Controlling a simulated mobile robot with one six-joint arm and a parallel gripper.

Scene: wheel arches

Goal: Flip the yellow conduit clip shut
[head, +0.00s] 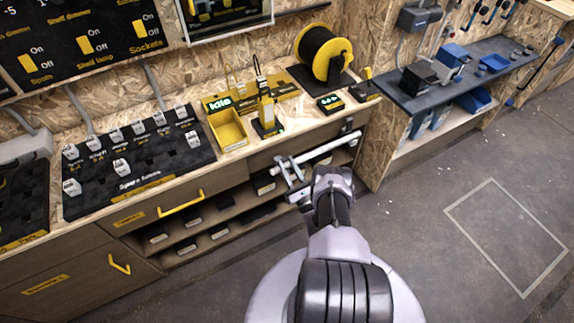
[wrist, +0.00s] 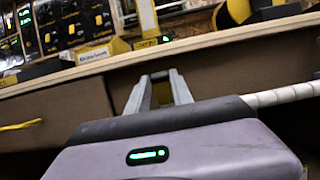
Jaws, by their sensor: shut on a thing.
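My gripper (head: 287,170) is in front of the bench, below the worktop edge, with a white rod (head: 325,150) at its jaws. In the wrist view the fingers (wrist: 160,90) show with a gap between them, and the rod (wrist: 285,93) runs out to the right from behind the gripper body. The grip itself is mostly hidden. A small yellow piece (head: 368,73) stands up at the bench's right end above a black block (head: 362,93). It may be the clip, but it is too small to tell. My gripper is apart from it.
On the bench are a yellow bin (head: 229,131), a yellow upright device (head: 266,108) and a black-and-yellow cable reel (head: 327,55). A shelf (head: 245,205) with boxes lies under the worktop. The floor (head: 440,225) at right is clear.

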